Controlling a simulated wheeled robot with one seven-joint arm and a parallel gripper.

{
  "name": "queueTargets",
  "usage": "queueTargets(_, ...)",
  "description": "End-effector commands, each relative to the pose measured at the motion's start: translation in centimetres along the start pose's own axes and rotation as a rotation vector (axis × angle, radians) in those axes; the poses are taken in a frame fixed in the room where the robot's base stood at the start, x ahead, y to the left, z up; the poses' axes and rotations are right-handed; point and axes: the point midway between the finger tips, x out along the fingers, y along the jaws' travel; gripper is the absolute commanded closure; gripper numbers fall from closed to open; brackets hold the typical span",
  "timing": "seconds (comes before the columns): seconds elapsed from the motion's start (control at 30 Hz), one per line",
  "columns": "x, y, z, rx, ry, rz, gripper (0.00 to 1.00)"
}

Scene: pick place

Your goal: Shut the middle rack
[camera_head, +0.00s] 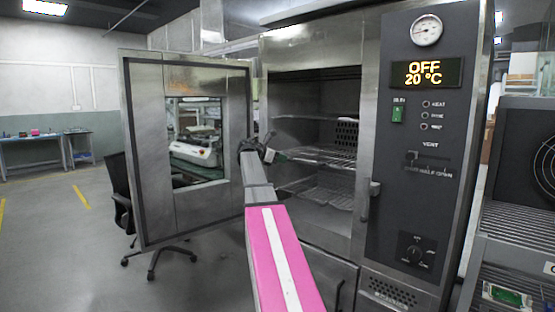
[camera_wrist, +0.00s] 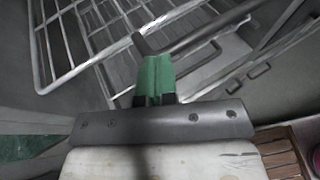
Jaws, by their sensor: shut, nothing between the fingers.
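The oven (camera_head: 310,55) stands with its door (camera_head: 145,150) swung wide open to the left. The middle rack (camera_head: 330,155) is a wire shelf inside the chamber, between an upper rack (camera_head: 320,116) and a lower rack (camera_head: 325,197). My gripper (camera_head: 281,157) is at the chamber's opening, by the left end of the middle rack. In the wrist view its green fingers (camera_wrist: 155,72) are together and empty. A wire rack (camera_wrist: 75,45) shows beyond them there, and a dark bent bar (camera_wrist: 195,38) lies just past the tips. I cannot tell whether they touch.
The control panel (camera_head: 425,150) with an "OFF 20 °C" display is right of the chamber. A black office chair (camera_head: 120,195) stands behind the open door. A dark machine (camera_head: 520,150) stands at the far right. The floor (camera_head: 60,240) at the left is clear.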

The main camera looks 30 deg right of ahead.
Motion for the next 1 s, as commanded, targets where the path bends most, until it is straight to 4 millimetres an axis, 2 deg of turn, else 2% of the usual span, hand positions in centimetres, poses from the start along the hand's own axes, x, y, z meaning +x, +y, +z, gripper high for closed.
queueTargets(0.37, 0.3, 0.2, 0.1, 0.0, 0.0, 0.0, 1.0)
queueTargets(0.7, 4.3, 2.3, 1.4, 0.0, 0.001, -0.001, 1.0)
queueTargets(1.0, 4.6, 2.3, 1.5, 0.0, -0.002, 0.0, 1.0)
